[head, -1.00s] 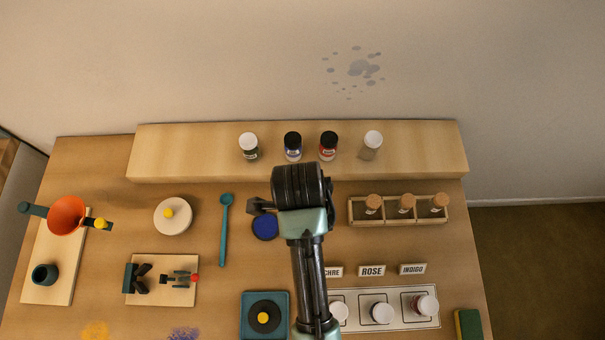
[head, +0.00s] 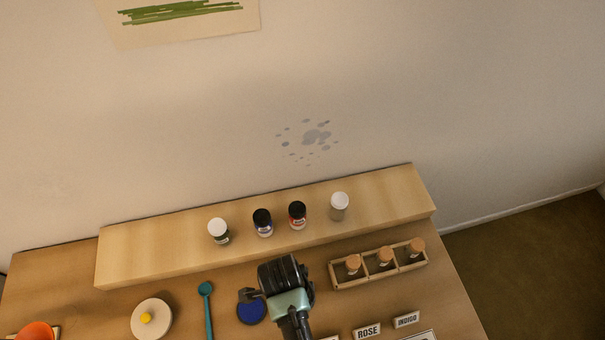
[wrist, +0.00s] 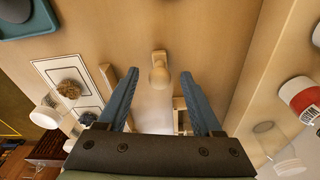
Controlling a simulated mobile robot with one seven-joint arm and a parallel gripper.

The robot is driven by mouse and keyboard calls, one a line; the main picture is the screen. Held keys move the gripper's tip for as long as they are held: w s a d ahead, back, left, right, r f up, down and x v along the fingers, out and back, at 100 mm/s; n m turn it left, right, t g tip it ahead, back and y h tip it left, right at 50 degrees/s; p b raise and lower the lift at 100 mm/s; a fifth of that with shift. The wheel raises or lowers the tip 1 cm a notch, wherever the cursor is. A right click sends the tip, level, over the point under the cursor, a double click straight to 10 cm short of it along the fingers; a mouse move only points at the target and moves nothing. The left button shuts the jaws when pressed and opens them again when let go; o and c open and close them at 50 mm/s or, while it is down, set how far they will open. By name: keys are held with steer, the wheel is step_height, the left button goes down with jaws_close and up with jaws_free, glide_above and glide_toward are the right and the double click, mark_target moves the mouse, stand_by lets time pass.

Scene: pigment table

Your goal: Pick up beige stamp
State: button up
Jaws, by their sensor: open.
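The beige stamp (wrist: 159,75), with a rounded knob handle and a small square base, shows in the wrist view on the wooden table. It lies ahead of my gripper (wrist: 160,84), in the gap between the two blue-grey fingers as seen from the wrist. The fingers are apart, and nothing is held. I cannot tell how far the fingertips are above the stamp. In the head view my arm's end (head: 284,280) is over the table, in front of the shelf, and I cannot make out the stamp there.
A raised wooden shelf (head: 150,252) with several jars runs along the back. A wooden rack (head: 338,284) with corked bottles stands right of my arm. A blue disc (head: 250,313) and a teal spoon (head: 208,315) lie left. Name plates (head: 367,332) stand in front.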

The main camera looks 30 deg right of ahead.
steer(key=shift+s+d+f, duration=0.1)
steer(key=shift+d+f, duration=0.1)
steer(key=shift+f, duration=1.5)
steer(key=shift+c, duration=0.2)
jaws_close()
